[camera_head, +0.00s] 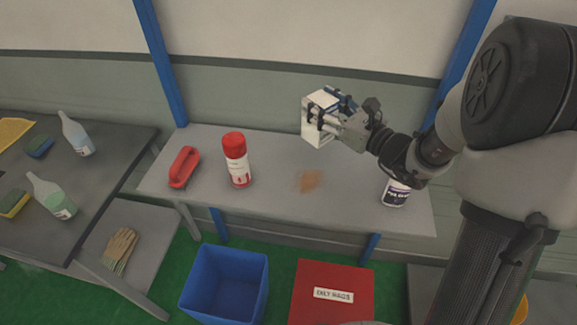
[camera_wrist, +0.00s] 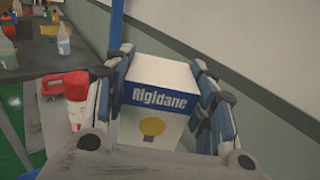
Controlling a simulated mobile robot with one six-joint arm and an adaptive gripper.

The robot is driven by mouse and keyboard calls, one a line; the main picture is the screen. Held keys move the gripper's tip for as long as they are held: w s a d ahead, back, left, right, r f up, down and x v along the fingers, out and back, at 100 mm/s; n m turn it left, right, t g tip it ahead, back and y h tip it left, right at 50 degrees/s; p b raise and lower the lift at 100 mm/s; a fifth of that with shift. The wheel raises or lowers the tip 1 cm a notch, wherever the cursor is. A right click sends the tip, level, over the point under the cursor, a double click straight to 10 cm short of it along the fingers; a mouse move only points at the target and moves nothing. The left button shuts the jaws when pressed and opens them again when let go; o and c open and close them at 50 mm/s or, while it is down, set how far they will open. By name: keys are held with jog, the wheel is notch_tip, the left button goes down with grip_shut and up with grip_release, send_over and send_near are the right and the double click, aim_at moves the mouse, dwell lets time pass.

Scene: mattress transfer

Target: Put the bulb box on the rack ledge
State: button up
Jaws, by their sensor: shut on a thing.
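The bulb box (camera_head: 317,117) is a white carton held above the back of the grey ledge. The rack ledge (camera_head: 275,203) is a grey shelf between blue posts. A gap seems to lie between box and shelf, but its height is hard to judge. The box's far side is hidden.
A brown stain (camera_head: 309,181) marks the middle. A blue bin (camera_head: 224,284) and red box (camera_head: 332,293) stand below. A dark table (camera_head: 90,165) is left.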

jog(key=d, duration=0.1)
jog(key=w+d+t+h, duration=0.1)
jog(key=r+m, duration=0.1)
jog(key=shift+w+d+r+h, duration=0.1)
jog(key=shift+w+d+h, duration=0.15)
jog(key=shift+d+h, duration=0.15)
notch_tip(320, 180, down, 20)
jog(key=b, duration=0.5)
jog(key=shift+r+b, duration=0.2)
jog(key=shift+b, duration=0.15)
jog(key=shift+d, duration=0.1)
jog(key=shift+f, duration=0.2)
jog(key=o, duration=1)
jog(key=shift+r, duration=0.2)
